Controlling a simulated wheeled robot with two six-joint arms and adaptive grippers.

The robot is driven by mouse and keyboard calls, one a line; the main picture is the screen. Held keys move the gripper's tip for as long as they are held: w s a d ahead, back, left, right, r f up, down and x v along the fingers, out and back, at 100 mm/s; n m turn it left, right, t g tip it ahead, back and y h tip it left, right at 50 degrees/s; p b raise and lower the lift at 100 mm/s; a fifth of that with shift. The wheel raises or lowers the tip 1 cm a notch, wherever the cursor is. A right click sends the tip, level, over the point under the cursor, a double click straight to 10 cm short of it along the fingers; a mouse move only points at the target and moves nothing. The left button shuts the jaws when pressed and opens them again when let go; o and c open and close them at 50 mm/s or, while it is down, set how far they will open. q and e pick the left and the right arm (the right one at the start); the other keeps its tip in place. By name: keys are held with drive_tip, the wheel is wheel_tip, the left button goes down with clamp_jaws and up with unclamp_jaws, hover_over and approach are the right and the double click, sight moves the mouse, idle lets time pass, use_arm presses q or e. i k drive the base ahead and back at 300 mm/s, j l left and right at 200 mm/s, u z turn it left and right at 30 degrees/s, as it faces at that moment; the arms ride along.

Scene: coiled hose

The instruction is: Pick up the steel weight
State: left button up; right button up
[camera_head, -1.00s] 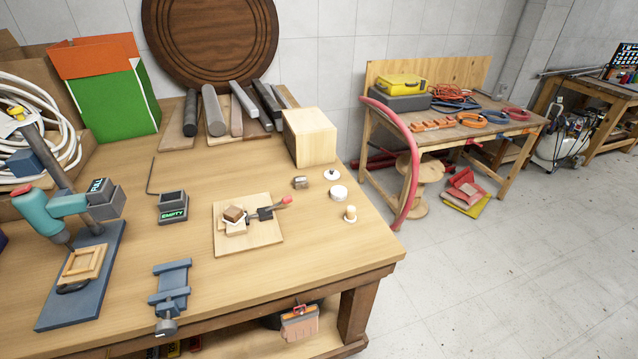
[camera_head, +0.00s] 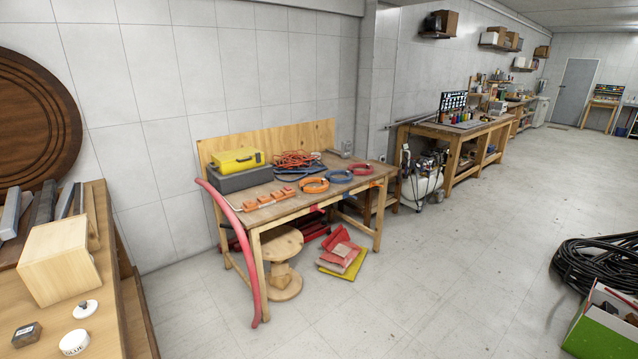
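I cannot identify a steel weight for certain in the head view. A small grey-brown block (camera_head: 27,334) with a dull metallic look sits on the near workbench (camera_head: 137,317) at the lower left. It may be the weight, but it is too small to tell. A white disc with a knob (camera_head: 85,309) and a white pot marked GLUE (camera_head: 74,343) stand to its right, apart from it. Neither of my grippers is in view.
A wooden block (camera_head: 60,262) stands behind the small items. A second bench (camera_head: 290,203) carries a yellow case (camera_head: 238,160), cable coils and power strips. A red hose (camera_head: 240,245) hangs off its left end. Black hose (camera_head: 600,265) lies at right. The middle floor is clear.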

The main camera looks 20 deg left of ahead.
sight(25, 335)
drive_tip(key=i+u, duration=0.3)
drive_tip(key=i+l+u, duration=0.3)
drive_tip(key=i, duration=0.15)
drive_tip(key=i+l+u, duration=0.1)
drive_tip(key=i+u, duration=0.4)
drive_tip(key=u, duration=0.3)
drive_tip(key=i+u, duration=0.2)
drive_tip(key=u, duration=0.3)
drive_tip(key=i+l+u, duration=0.15)
drive_tip(key=u, duration=0.35)
drive_tip(key=i+l+u, duration=0.15)
drive_tip(key=u, duration=0.35)
drive_tip(key=l+u, duration=0.45)
drive_tip(key=i+l+u, duration=0.1)
drive_tip(key=u, duration=0.4)
drive_tip(key=l, duration=0.1)
